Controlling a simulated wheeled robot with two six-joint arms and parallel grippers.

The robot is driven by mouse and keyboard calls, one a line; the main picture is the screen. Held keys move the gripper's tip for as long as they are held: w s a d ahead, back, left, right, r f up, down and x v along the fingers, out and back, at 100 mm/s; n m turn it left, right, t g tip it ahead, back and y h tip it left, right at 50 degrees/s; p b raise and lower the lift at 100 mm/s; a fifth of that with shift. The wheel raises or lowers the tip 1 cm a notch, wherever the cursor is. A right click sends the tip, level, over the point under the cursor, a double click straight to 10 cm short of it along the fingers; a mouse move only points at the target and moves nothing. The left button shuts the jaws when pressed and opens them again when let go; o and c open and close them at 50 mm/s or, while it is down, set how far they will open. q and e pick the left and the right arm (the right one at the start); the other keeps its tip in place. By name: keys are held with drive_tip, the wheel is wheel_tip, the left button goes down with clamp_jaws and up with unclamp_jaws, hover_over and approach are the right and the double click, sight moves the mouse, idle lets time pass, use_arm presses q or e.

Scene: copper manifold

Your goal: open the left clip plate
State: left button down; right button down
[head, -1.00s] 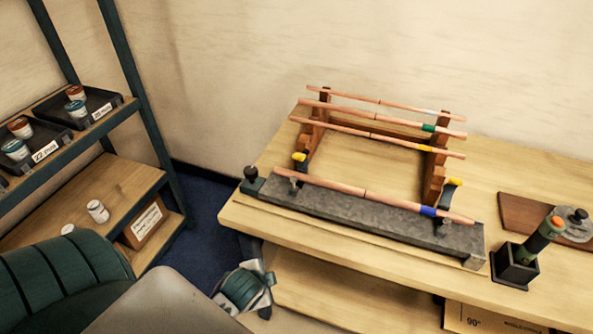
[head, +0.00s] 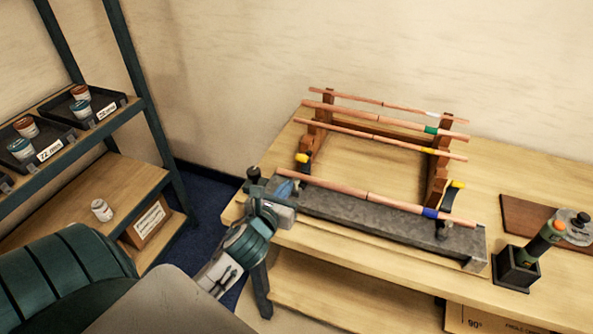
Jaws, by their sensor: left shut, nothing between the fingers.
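The left clip plate shows as a dark piece with a yellow tab (head: 302,158), behind the left end of the front copper pipe (head: 330,188). Its lower part is hard to make out, so I cannot tell how far open it stands. The pipe lies along a grey bar (head: 375,220) at the bench's front edge. My left gripper (head: 285,188) is at the bar's left end, close to the pipe's left end, in front of and below the yellow tab. It is shut and empty; whether it touches anything is unclear. My right gripper is not in view.
A matching yellow-tabbed clip (head: 448,200) stands at the bar's right end. Several copper pipes rest on wooden racks (head: 436,172) behind. A dark knob (head: 254,174) is left of the gripper. A black holder (head: 515,268) stands right. A shelf (head: 120,175) is at left.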

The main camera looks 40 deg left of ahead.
sight(306, 158)
use_arm(q)
drive_tip(key=p+x, duration=0.2)
drive_tip(key=x, duration=0.7)
drive_tip(key=shift+p, duration=0.4)
drive_tip(key=shift+w+a+f, duration=0.1)
drive_tip(key=shift+w+a, duration=0.05)
drive_tip(key=shift+w, duration=0.25)
